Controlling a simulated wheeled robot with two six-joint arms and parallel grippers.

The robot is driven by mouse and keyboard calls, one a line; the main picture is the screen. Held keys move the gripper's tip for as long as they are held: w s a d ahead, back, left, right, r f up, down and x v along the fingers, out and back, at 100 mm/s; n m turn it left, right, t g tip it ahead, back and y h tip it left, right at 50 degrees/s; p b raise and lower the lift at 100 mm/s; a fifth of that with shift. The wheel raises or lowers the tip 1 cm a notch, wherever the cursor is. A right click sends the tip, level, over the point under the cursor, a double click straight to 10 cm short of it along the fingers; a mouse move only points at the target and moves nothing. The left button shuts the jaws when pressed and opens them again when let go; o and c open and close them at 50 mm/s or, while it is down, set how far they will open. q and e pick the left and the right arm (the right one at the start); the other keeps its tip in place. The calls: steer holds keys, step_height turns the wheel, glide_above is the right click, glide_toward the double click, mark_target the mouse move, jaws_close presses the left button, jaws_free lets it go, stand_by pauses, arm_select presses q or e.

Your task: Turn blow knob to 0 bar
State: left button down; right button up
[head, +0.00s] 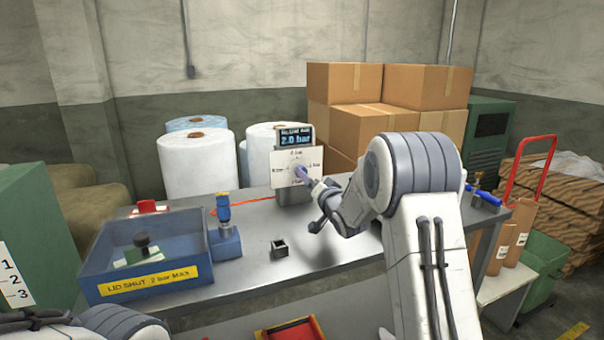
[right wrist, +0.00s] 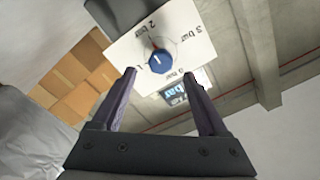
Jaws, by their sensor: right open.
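The blow knob (right wrist: 159,62) is a round blue knob with a red pointer mark on a white dial plate (right wrist: 185,30) marked in bar. In the right wrist view the red mark points toward the "2 bar" label. In the head view the dial plate (head: 284,171) stands at the back of the bench, and the display (head: 295,136) above it reads 2.0 bar. My right gripper (right wrist: 160,85) is open, its two fingers on either side of the knob's lower side, apparently not closed on it. In the head view it covers the knob. My left gripper is not in view.
A blue box (head: 190,262) labelled "LID SHUT 2 bar MAX" stands at the bench's left, beside a blue fitting (head: 224,243). A small dark square holder (head: 279,248) stands mid-bench. White rolls (head: 198,165) and cardboard boxes (head: 343,83) are behind.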

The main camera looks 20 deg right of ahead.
steer(key=w+p, duration=0.1)
steer(key=w, duration=0.6)
steer(key=shift+a, duration=0.15)
steer(key=shift+s, duration=0.1)
steer(key=shift+c, duration=0.3)
steer(key=c, duration=1)
jaws_close()
steer(key=shift+b, duration=0.3)
